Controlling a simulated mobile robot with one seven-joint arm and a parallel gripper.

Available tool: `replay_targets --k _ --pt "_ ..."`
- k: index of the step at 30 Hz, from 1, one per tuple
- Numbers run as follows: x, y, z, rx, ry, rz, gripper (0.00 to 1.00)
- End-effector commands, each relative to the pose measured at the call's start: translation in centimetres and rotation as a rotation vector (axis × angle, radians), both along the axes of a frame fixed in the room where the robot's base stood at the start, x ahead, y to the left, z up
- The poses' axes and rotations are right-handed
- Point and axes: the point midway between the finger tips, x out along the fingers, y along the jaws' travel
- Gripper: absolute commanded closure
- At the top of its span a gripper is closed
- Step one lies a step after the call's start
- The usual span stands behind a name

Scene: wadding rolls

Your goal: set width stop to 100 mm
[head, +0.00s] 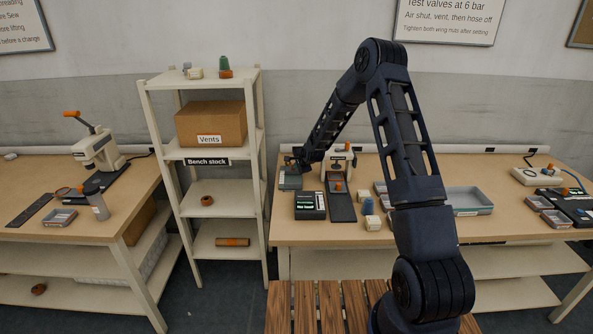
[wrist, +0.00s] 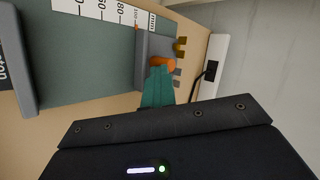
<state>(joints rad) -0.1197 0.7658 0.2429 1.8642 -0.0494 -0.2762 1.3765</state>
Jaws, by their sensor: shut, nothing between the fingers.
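The width stop is a grey block (wrist: 152,48) with an orange knob (wrist: 163,64), at the right end of a grey-green bed (wrist: 85,65) in the wrist view. A white scale (wrist: 105,10) with a mm sign runs along the bed. The block's near edge lies close to the 100 mark; the exact reading is unclear. My gripper (wrist: 159,74) is shut, its teal fingertips at the orange knob; whether they touch it I cannot tell.
A grey bar (wrist: 15,60) crosses the bed's left end. Beside the bed on the bench (head: 330,233) are a black tray (head: 310,206), a dark board with an orange-topped press (head: 341,205) and small blocks. Brass pieces (wrist: 180,46) stick out beyond the stop.

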Motion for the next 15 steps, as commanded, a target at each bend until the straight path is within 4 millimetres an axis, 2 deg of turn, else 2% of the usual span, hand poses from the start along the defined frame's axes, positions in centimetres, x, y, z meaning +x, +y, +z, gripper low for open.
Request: replay_targets --k 1,10,15 --pt "0.5 -0.2 0.2 0.001 -0.007 -0.005 1.00" --pt "0.3 -0.3 0.1 0.001 -0.005 -0.005 1.00" --pt "-0.8 -0.8 0.1 0.001 -0.004 -0.004 1.00"
